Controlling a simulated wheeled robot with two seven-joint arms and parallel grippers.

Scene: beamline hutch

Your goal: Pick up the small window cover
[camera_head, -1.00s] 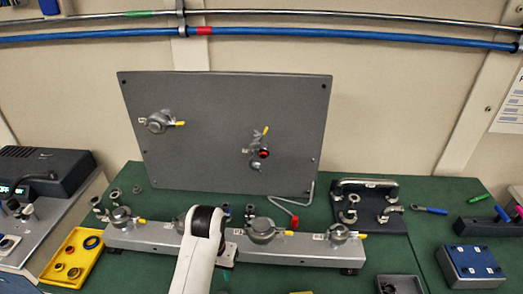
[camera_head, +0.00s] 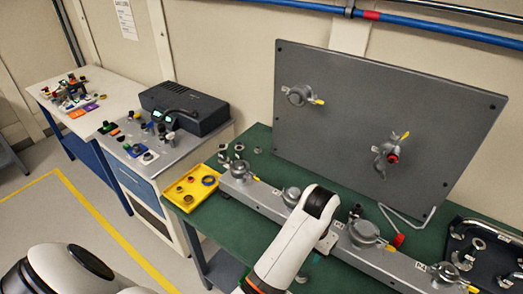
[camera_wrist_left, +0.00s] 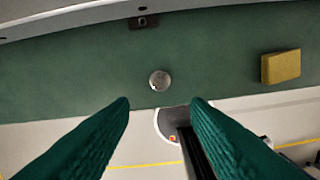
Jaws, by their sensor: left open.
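A small round pale disc (camera_wrist_left: 159,80), which looks like the small window cover, lies on the green bench top (camera_wrist_left: 215,65) in the left wrist view. My left gripper (camera_wrist_left: 160,102) is open, its two green fingers apart with nothing between them. The disc appears beyond the fingertips, roughly in line with the gap between them. In the head view a white arm link crosses the front of the bench, and no gripper fingers show there. I cannot make out the disc in the head view. My right gripper is not in view.
A yellow block (camera_wrist_left: 281,67) lies right of the disc. A metal rail with clamped fittings (camera_head: 262,203) runs along the bench before an upright grey panel (camera_head: 385,125). A yellow tray (camera_head: 207,174) sits at the bench's left end. Bare bench surrounds the disc.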

